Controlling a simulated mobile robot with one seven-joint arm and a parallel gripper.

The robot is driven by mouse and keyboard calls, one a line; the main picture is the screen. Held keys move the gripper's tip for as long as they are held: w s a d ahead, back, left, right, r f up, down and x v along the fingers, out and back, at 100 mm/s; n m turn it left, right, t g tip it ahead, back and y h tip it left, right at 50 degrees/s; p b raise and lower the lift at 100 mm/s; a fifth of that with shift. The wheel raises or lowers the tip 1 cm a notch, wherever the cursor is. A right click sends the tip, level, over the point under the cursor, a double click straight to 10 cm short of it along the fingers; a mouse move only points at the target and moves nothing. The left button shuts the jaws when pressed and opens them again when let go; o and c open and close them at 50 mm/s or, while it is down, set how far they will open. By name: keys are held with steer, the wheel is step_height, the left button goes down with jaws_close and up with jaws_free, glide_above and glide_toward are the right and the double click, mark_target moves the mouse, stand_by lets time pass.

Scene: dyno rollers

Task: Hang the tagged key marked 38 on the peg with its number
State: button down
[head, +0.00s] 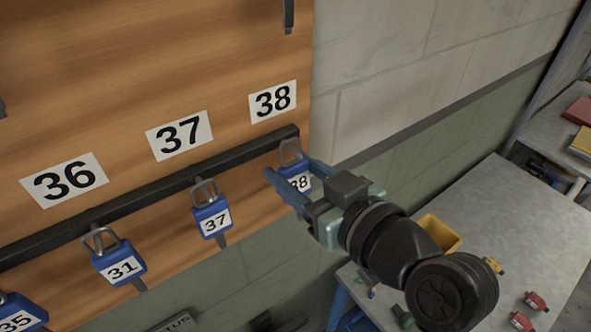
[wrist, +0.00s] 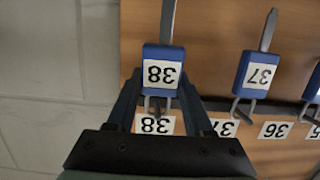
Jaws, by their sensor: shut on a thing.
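The blue tagged key marked 38 (head: 300,184) is upright in my gripper (head: 293,174), just below the right end of the dark rail (head: 150,192). My gripper is shut on the tag's sides. The tag's metal loop (head: 290,151) is up against the rail, under the white label 38 (head: 272,101). In the wrist view, which is upside down, the blue tag (wrist: 164,72) is between the fingers and its loop overlaps the label 38 (wrist: 153,124). The peg under label 38 is hidden, so I cannot tell if the loop is around it.
A blue tag 37 (head: 212,217) hangs under label 37 (head: 180,135), left of my gripper. A tag 35 (head: 20,313) is lower left. A grey table (head: 510,225) with small items is at right.

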steer(key=shift+c, duration=1)
jaws_free()
